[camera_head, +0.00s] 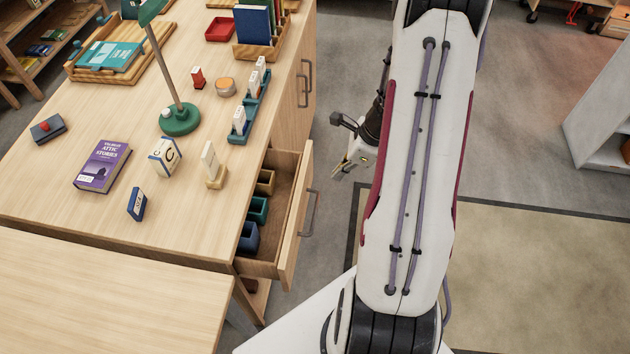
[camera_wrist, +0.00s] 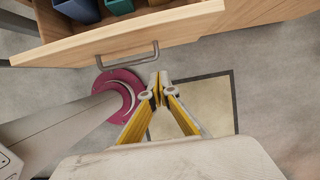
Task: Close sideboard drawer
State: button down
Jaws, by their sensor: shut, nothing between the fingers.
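The sideboard drawer (camera_head: 298,226) stands pulled out from the right side of the wooden sideboard (camera_head: 130,215). Green, blue and brown boxes sit inside it. Its front panel and grey bar handle (camera_head: 310,213) face right. In the wrist view the drawer front (camera_wrist: 125,38) crosses the top, with the handle (camera_wrist: 127,55) below it. My gripper (camera_wrist: 158,78) is shut and empty, with its fingertips a little below and to the right of the handle in that view, apart from it. In the head view my gripper (camera_head: 342,166) is partly hidden by my arm, right of the drawer.
The sideboard top holds a green lamp (camera_head: 180,118), a purple book (camera_head: 103,165), a letter block (camera_head: 165,157) and small stands. A pale table (camera_head: 90,300) is at the lower left. A beige rug (camera_head: 540,270) and open grey floor lie to the right.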

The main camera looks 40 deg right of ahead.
jog(key=shift+w+a+f, duration=0.75)
jog(key=shift+f, duration=0.3)
jog(key=shift+w+a+f, duration=0.8)
jog(key=shift+f, duration=0.2)
jog(key=shift+w+a+f, duration=0.75)
jog(key=shift+f, duration=0.3)
jog(key=w+a, duration=0.9)
jog(key=shift+w+a, duration=0.25)
jog(key=shift+a+r, duration=0.1)
